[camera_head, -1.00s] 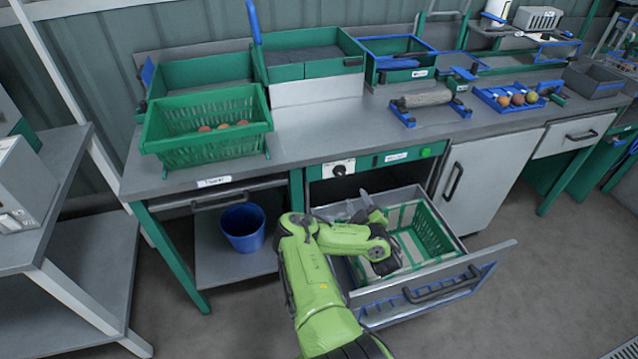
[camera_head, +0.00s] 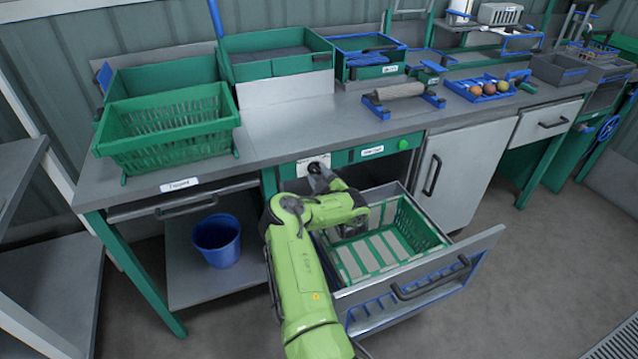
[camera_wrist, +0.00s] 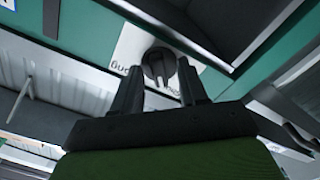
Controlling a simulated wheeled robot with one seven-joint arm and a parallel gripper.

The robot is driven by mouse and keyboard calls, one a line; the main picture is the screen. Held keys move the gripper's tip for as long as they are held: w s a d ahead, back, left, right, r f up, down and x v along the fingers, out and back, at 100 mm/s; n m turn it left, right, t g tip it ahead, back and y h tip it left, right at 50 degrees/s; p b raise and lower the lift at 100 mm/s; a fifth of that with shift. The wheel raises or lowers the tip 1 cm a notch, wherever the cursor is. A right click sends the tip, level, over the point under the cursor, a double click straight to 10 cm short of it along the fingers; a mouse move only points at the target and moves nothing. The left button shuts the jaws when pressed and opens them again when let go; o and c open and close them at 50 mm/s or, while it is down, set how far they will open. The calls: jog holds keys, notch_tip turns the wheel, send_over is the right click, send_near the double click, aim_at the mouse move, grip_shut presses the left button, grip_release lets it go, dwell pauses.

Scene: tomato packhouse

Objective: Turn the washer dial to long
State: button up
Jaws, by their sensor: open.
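The washer dial (camera_head: 314,168) is a dark round knob on a white plate (camera_head: 303,165) on the green front panel, left of centre in the head view. In the wrist view the dial (camera_wrist: 159,66) shows a raised grip bar, and the plate carries dark lettering, partly hidden and turned over. My gripper (camera_wrist: 157,82) is open, with one dark finger on each side of the dial in the picture. I cannot tell whether the fingers touch it. In the head view my gripper (camera_head: 325,178) is close to the dial, partly hidden by my arm.
The open drawer (camera_head: 432,283) juts out below, holding a green crate (camera_head: 425,228). A green button (camera_head: 403,144) is right of the dial. A green basket (camera_head: 165,130) and a roller (camera_head: 398,91) stand on the worktop. A blue bucket (camera_head: 216,240) is under it.

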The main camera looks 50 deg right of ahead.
jog(key=shift+w+d+r, duration=0.1)
grip_shut()
jog(key=shift+r+m+p, duration=0.1)
jog(key=shift+m+p, duration=0.2)
jog(key=shift+p, duration=0.35)
jog(key=m+p, duration=0.2)
jog(key=p, duration=0.2)
jog(key=shift+r+m, duration=0.15)
jog(key=shift+m, duration=0.25)
jog(key=m+p, duration=0.4)
jog(key=shift+m, duration=0.3)
jog(key=m, duration=0.1)
jog(key=m+p, duration=0.1)
jog(key=m, duration=0.1)
jog(key=m+p, duration=0.1)
jog(key=shift+f, duration=0.25)
jog(key=shift+m+p, duration=0.4)
jog(key=shift+m, duration=1.4)
jog(key=shift+f+m, duration=0.1)
jog(key=shift+m, duration=0.2)
